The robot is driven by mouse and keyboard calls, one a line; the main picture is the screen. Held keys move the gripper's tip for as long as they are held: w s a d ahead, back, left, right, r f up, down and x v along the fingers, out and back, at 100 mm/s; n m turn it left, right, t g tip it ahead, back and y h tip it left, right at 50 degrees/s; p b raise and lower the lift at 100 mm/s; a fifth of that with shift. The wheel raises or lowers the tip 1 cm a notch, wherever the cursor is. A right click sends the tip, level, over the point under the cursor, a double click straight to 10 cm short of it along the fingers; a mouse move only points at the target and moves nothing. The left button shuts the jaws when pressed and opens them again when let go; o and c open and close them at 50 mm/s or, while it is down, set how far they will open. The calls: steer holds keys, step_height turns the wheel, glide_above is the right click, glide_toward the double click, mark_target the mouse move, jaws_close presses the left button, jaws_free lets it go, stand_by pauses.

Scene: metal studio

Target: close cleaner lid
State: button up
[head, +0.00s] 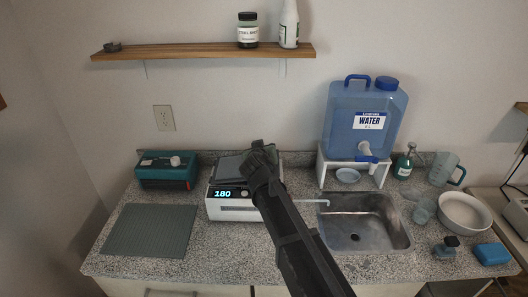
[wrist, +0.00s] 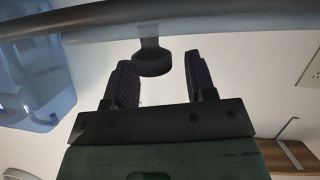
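The cleaner (head: 232,208) is a white box with a lit "180" display and a knob on its front, standing mid-counter. Its upper part is dark grey and partly hidden behind my gripper (head: 260,153), so the lid's angle is hard to tell in the head view. In the wrist view, the lid (wrist: 225,20) shows as a grey band across the top, nearly edge-on, with a dark round handle (wrist: 152,63) sticking out from it. My gripper's two fingers (wrist: 160,80) are apart, one on each side of the handle in the picture, with visible gaps; no contact shows.
The blue water jug (head: 365,118) stands on a white stand right of the cleaner, above the sink (head: 363,222). A teal box (head: 168,170) and grey mat (head: 150,231) lie left. A wooden shelf (head: 200,51) with bottles hangs above.

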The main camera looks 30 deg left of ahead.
steer(key=shift+o, duration=0.4)
steer(key=shift+s+d, duration=0.1)
steer(key=shift+s+d+r, duration=0.15)
steer(key=shift+s+r, duration=0.1)
steer(key=shift+s, duration=0.05)
steer(key=p+v, duration=0.4)
steer(key=v, duration=0.5)
steer(key=shift+s+d, duration=0.15)
steer(key=shift+s, duration=0.2)
